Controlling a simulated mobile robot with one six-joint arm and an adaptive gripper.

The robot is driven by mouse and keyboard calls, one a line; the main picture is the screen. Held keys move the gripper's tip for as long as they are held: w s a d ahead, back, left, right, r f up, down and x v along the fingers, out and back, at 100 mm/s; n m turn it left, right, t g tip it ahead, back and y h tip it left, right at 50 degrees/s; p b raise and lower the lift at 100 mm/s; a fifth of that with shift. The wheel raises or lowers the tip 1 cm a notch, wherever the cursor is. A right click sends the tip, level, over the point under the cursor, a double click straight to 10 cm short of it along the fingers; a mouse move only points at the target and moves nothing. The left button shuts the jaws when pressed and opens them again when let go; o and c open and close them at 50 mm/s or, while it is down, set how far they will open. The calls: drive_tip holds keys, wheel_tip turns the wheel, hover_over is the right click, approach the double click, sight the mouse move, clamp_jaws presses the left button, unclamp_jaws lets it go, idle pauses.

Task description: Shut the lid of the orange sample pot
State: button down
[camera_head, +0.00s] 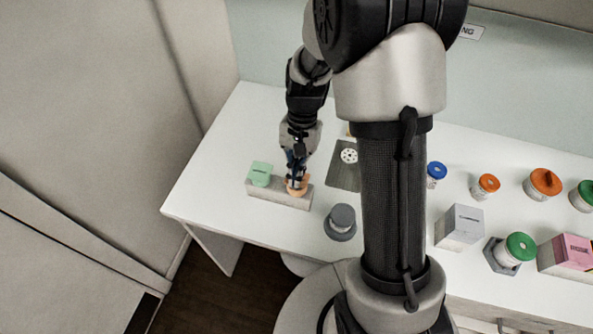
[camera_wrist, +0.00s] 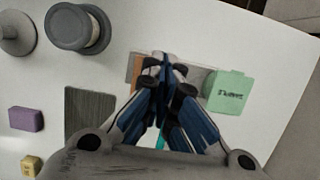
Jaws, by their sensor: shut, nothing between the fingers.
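The orange sample pot (camera_head: 304,190) sits at the right end of a pale grey holder block (camera_head: 281,199) on the white table. My gripper (camera_head: 297,181) is shut and empty, pointing down right at the orange pot and covering much of it. In the wrist view the shut fingertips (camera_wrist: 165,70) hide most of the pot. Only an orange strip (camera_wrist: 136,68) shows left of them. I cannot tell the lid's angle or whether the fingers touch it. A mint green pot (camera_head: 260,173) stands at the block's left end, also seen in the wrist view (camera_wrist: 231,93).
A grey round knob-like object (camera_head: 342,219) stands right of the block, near the table's front edge. A dark mat (camera_head: 342,172) lies behind. Jars with blue (camera_head: 437,169), orange (camera_head: 489,183) and green lids stand farther right. The table left of the block is clear.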

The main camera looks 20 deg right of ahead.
drive_tip(key=shift+s+a+f+t+h+b, duration=0.35)
drive_tip(key=shift+s+f+t+h+b, duration=0.15)
drive_tip(key=shift+t+h+b, duration=0.25)
drive_tip(key=shift+s+f, duration=0.1)
drive_tip(key=shift+f, duration=0.05)
drive_tip(key=shift+p, duration=0.3)
drive_tip(key=shift+r+p, duration=0.85)
drive_tip(key=shift+r, duration=0.3)
wheel_tip(320, 180, up, 13)
drive_tip(key=p, duration=0.4)
drive_tip(key=shift+p, duration=0.35)
drive_tip(key=shift+r, duration=0.1)
